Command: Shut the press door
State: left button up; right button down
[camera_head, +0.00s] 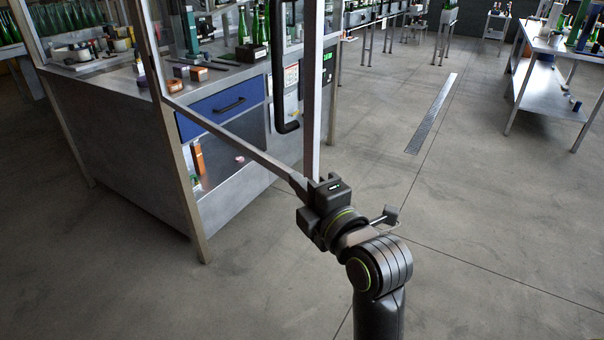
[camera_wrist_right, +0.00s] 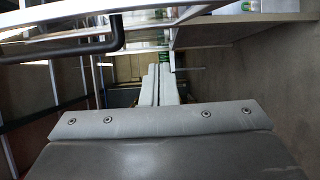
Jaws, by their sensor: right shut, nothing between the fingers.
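The press door (camera_head: 226,138) is a metal-framed, see-through panel that stands swung out from the left post of the press. Its long black handle (camera_head: 285,70) is on the free-edge side, and a dark curved bar that looks like this handle shows at upper left in the right wrist view (camera_wrist_right: 75,48). My right gripper (camera_head: 298,184) is at the door's lower free corner, below the handle. Its fingers are shut together with nothing between them, also in the wrist view (camera_wrist_right: 158,85). I cannot tell whether it touches the door frame. My left gripper is out of view.
The press bench with a blue drawer (camera_head: 222,108) is behind the door. Small blocks and green bottles (camera_head: 252,25) stand on top. A metal table (camera_head: 545,82) is at the right. The concrete floor between is clear, with a drain grate (camera_head: 432,114).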

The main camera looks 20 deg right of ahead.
aim_at(302, 161)
jog(key=w, duration=0.2)
jog(key=w+d, duration=0.1)
jog(key=w, duration=0.1)
jog(key=w+d+p, duration=0.1)
jog(key=w, duration=0.1)
jog(key=shift+w+r, duration=0.1)
jog(key=shift+w, duration=0.2)
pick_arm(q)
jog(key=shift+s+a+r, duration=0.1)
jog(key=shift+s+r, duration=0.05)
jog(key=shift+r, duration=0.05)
pick_arm(e)
jog(key=shift+w+d, duration=0.2)
jog(key=shift+d, duration=0.15)
